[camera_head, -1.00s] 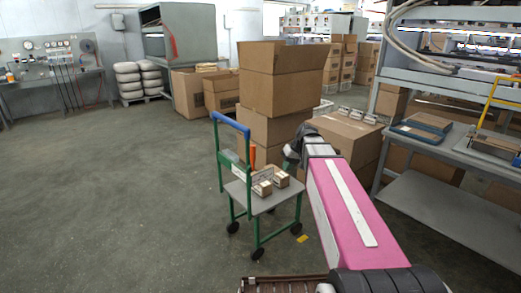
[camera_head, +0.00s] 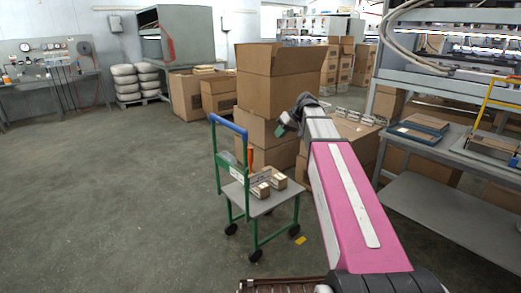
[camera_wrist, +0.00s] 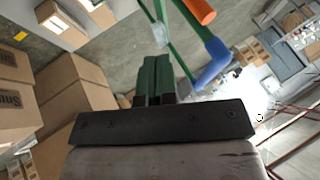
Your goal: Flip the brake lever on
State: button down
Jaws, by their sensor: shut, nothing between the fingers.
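A small cart with a green frame (camera_head: 218,170) and a blue push handle (camera_head: 228,126) stands on the floor in the head view. An upright orange lever (camera_head: 250,158) sits by its frame; I take it as the brake lever. In the wrist view the orange lever (camera_wrist: 200,12) is at the top, beside the blue handle (camera_wrist: 213,64). My gripper (camera_head: 281,130) is to the right of the lever and higher in the head view. Its green fingers (camera_wrist: 154,70) are together and empty, apart from the lever. The lever's base is hidden.
Small boxes (camera_head: 261,190) lie on the cart's grey shelf (camera_head: 262,207). Stacked cardboard boxes (camera_head: 275,85) stand behind the cart and by my arm. A metal workbench (camera_head: 440,205) is at the right. The floor (camera_head: 110,190) to the left is clear.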

aim_at(250, 160)
jog(key=a+f, duration=0.8)
jog(key=a, duration=0.1)
jog(key=shift+s+a, duration=0.15)
jog(key=shift+a, duration=0.05)
jog(key=shift+a, duration=0.1)
dwell(0.4)
